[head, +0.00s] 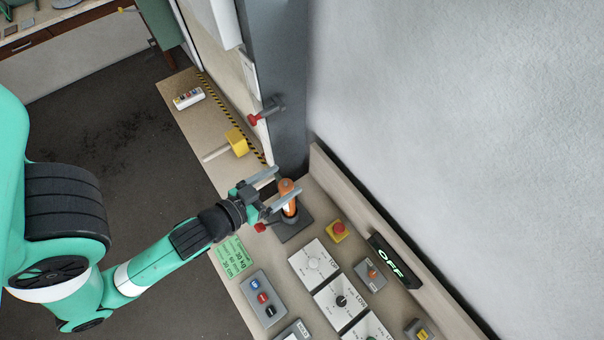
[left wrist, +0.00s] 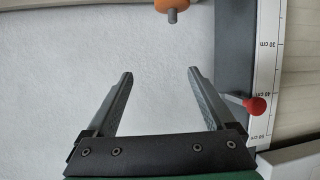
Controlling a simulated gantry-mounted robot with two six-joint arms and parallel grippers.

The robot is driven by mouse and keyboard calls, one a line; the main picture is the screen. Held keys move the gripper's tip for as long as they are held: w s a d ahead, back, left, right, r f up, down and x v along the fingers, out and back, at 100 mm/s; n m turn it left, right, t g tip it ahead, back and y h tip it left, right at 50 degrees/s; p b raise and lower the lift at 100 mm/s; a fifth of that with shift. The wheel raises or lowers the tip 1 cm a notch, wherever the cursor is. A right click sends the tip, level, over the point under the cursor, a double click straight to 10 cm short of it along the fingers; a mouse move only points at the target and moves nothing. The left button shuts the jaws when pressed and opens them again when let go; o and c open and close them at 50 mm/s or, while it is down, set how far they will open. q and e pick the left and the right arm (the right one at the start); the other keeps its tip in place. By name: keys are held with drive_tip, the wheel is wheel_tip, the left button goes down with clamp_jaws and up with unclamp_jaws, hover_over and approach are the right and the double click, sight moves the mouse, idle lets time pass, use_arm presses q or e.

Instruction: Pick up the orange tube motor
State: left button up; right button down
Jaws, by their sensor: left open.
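The orange tube motor (head: 288,203) stands upright on a dark grey base (head: 294,230) at the back of the bench. My left gripper (head: 287,181) comes in from the left in the head view and is open. Its two fingers appear on either side of the motor's top there, but I cannot tell whether they touch it. In the left wrist view the motor's orange end with a grey pin (left wrist: 172,6) shows at the top edge, beyond the open fingertips (left wrist: 160,72), and nothing is between the fingers. My right gripper is not in view.
A red emergency button (head: 337,231) and switch panels (head: 340,300) lie to the right. A grey post (head: 275,90) with a red-knobbed lever (head: 265,110) rises behind.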

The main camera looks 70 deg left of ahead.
sight(284, 184)
use_arm(q)
drive_tip(key=s+f+g, duration=0.2)
drive_tip(key=s+f, duration=0.3)
drive_tip(key=x, duration=0.5)
drive_tip(key=shift+w+r+b, duration=0.25)
drive_tip(key=shift+w+b, duration=0.1)
drive_tip(key=shift+w, duration=0.1)
drive_tip(key=x, duration=0.6)
drive_tip(key=shift+p, duration=0.3)
drive_tip(key=shift+d, duration=0.15)
clamp_jaws()
drive_tip(key=shift+r+t, duration=0.15)
drive_tip(key=shift+t, duration=0.15)
